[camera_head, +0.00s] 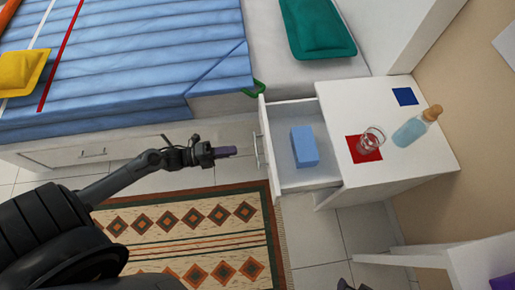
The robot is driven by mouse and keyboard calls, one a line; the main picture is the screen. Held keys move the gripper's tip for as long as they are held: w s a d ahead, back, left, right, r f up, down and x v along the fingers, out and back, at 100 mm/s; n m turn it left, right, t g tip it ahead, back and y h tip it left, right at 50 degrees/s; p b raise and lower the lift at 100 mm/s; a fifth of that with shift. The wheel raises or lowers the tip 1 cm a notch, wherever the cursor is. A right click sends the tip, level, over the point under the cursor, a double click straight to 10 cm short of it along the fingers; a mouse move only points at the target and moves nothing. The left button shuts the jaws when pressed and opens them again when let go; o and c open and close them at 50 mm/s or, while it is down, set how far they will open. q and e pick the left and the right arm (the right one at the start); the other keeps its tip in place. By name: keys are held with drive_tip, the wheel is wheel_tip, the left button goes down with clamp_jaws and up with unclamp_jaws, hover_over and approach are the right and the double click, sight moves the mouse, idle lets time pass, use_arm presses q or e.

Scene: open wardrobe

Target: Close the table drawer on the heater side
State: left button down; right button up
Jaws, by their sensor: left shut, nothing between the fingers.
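The white bedside table (424,157) stands at the right of the bed. Its drawer (281,180) is pulled out to the left, and a blue box (304,146) lies inside it. The drawer's metal handle (257,150) is on the front face. My left gripper (232,151) is shut and empty, a little to the left of the handle, with a small gap seeming to remain between them. My right gripper cannot be made out; only a small dark part shows at the bottom edge. No heater is recognisable in view.
On the tabletop are a glass (370,141) on a red square, a bottle (415,128) with a cork, and a blue square (404,96). The bed (120,65) fills the upper left. A patterned rug (190,235) covers the floor. Another white piece of furniture (470,262) is at lower right.

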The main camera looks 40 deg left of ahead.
use_arm(q)
drive_tip(key=a+f+m+b, duration=0.1)
drive_tip(key=a+f+b, duration=0.2)
drive_tip(key=a+f, duration=0.15)
drive_tip(key=b, duration=0.5)
hover_over(256, 150)
drive_tip(key=shift+s+r, duration=0.1)
drive_tip(key=shift+r, duration=0.15)
drive_tip(key=shift+w+d+r+b, duration=0.1)
drive_tip(key=shift+w+d+b, duration=0.2)
drive_tip(key=shift+d+b, duration=0.1)
use_arm(e)
wheel_tip(256, 150, down, 10)
drive_tip(key=shift+w, duration=0.2)
